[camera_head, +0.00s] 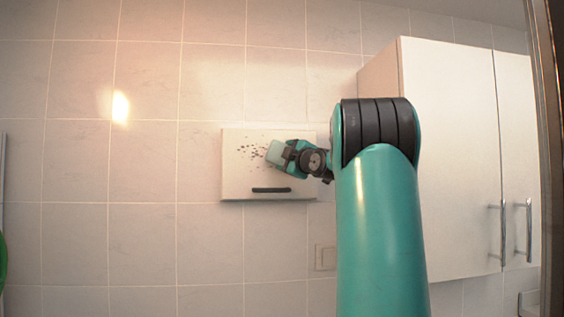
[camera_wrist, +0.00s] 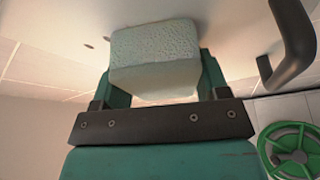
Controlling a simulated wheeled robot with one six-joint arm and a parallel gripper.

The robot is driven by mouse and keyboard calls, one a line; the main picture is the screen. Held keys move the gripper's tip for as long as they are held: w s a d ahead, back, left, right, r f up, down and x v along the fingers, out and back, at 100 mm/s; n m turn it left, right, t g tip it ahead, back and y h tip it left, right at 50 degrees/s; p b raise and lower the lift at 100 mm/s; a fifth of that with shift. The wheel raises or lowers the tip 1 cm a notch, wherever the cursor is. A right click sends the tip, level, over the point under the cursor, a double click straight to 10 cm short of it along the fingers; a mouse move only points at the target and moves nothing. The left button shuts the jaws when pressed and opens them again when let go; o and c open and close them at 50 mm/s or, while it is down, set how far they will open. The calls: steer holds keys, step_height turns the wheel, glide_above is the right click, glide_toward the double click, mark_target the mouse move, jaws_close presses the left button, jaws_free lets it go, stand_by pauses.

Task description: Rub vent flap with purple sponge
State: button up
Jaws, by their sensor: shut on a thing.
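The vent flap (camera_head: 235,178) is a pale square panel on the tiled wall, with a dark bar handle (camera_head: 271,190) low on it and dark specks (camera_head: 250,150) around its middle. My gripper (camera_head: 279,154) is in front of the flap's right half, above the handle. It is shut on a sponge (camera_wrist: 155,50), a pale mint block rather than purple, held between both fingers. The sponge also shows in the head view (camera_head: 273,152), by the right edge of the specks. In the wrist view the sponge's far end is close to the flap (camera_wrist: 60,22); I cannot tell whether they touch.
A white cabinet (camera_head: 450,150) with two metal handles hangs on the right, behind my arm. A wall switch plate (camera_head: 325,257) is below the flap. A green wheel (camera_wrist: 292,150) shows at lower right in the wrist view. The wall left of the flap is clear.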

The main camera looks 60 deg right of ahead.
mark_target(236, 155)
steer(key=shift+s+d+f+b, duration=0.1)
steer(key=shift+s+d+b, duration=0.65)
steer(key=shift+s, duration=0.3)
steer(key=s+d+b, duration=0.1)
steer(key=s+d, duration=0.1)
steer(key=shift+s+d+b, duration=0.35)
steer(key=shift+s+d, duration=0.05)
steer(key=shift+w+a, duration=0.1)
steer(key=shift+w+a+b, duration=0.7)
steer(key=shift+w+b, duration=0.1)
steer(key=shift+b, duration=0.05)
steer(key=shift+w+a+b, duration=1.05)
steer(key=shift+w+a, duration=0.4)
steer(key=shift+w, duration=0.25)
steer(key=shift+w+a+b, duration=0.6)
steer(key=shift+w+a, duration=0.15)
steer(key=shift+w, duration=0.1)
steer(key=shift+w+a+b, duration=0.7)
steer(key=shift+w+a, duration=0.75)
steer(key=shift+w, duration=0.15)
steer(key=shift+w+a+b, duration=0.25)
steer(key=shift+w+a, duration=0.85)
steer(key=shift+w, duration=0.2)
steer(key=shift+w+a+b, duration=0.25)
steer(key=shift+w+a, duration=0.8)
steer(key=shift+w, duration=0.2)
